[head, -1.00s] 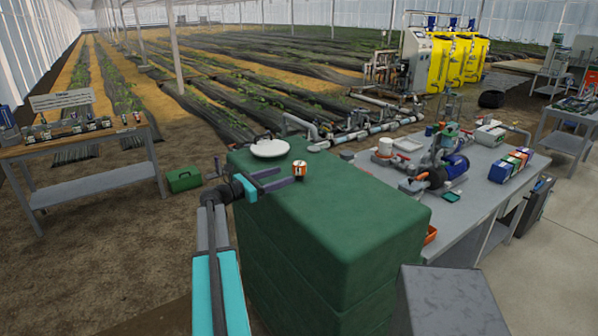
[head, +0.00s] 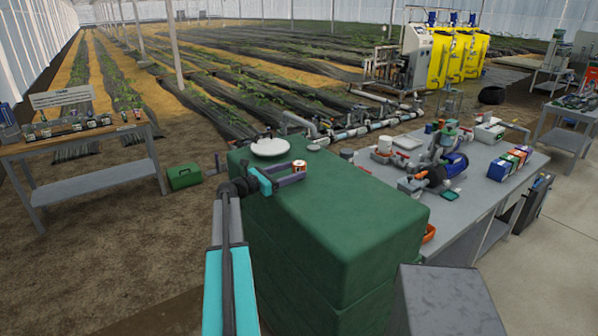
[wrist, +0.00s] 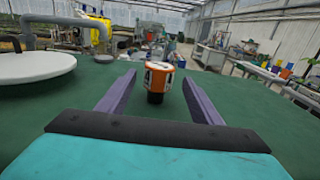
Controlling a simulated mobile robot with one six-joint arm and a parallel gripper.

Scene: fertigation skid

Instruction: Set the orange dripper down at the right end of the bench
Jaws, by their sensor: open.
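The orange dripper (head: 299,165), a small cylinder with a pale label, stands upright on the green block (head: 340,235). In the wrist view the dripper (wrist: 158,76) shows a dark lower part and sits between the tips of the two purple fingers. My gripper (head: 292,173) is open, low over the block top, with a gap on each side of the dripper in the wrist view (wrist: 158,80). The grey bench (head: 474,204) stands to the right, behind the block. A pump and fittings cover much of its middle.
A white round lid (head: 271,147) lies on the block, left of the dripper. A row of coloured boxes (head: 509,164) stands towards the bench's right side. An orange bin (head: 429,233) is beside the block. Bare bench top shows at the front.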

